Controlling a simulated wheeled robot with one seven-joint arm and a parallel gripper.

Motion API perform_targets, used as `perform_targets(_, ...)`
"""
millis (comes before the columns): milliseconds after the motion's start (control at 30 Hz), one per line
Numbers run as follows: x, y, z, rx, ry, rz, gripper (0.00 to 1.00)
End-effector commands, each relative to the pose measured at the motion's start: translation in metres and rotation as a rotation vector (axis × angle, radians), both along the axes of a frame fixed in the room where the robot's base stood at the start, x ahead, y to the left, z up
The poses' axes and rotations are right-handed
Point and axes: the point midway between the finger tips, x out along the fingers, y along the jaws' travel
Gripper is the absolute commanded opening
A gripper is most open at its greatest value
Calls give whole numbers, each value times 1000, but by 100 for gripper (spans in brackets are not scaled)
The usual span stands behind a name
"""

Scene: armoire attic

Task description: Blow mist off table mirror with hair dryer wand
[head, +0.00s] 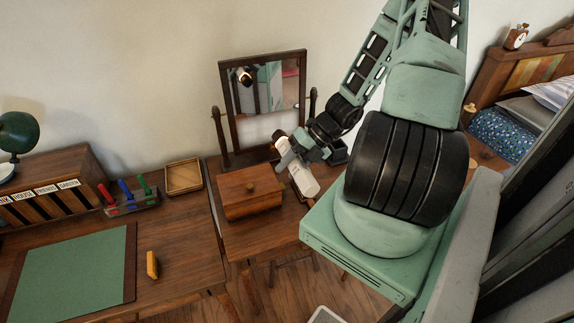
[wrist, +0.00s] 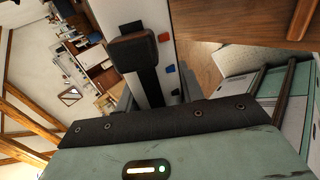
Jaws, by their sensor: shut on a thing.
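The table mirror (head: 264,83) stands at the back of the small wooden table, in a dark frame between two posts. My gripper (head: 297,160) is in front of the mirror's lower right, shut on the hair dryer wand (head: 304,180). The wand is a white cylinder, tilted, with a brownish end toward the mirror. In the wrist view the white wand (wrist: 152,88) shows red and blue buttons, with a dark finger (wrist: 138,55) across it. The other finger is not clearly seen.
A wooden box with a knob (head: 250,193) sits in front of the mirror, left of the wand. The desk on the left holds a tool tray (head: 132,203), an empty wooden tray (head: 184,177), a green mat (head: 75,275) and a yellow-brown block (head: 152,265).

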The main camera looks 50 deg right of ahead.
Motion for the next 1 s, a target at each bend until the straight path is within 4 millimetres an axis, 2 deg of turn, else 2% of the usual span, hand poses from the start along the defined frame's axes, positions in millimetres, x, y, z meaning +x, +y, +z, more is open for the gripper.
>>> perform_targets(600, -11, -18, -26, 2, 0, 0, 2)
perform_targets(1000, -17, -28, -27, 0, 0, 0, 2)
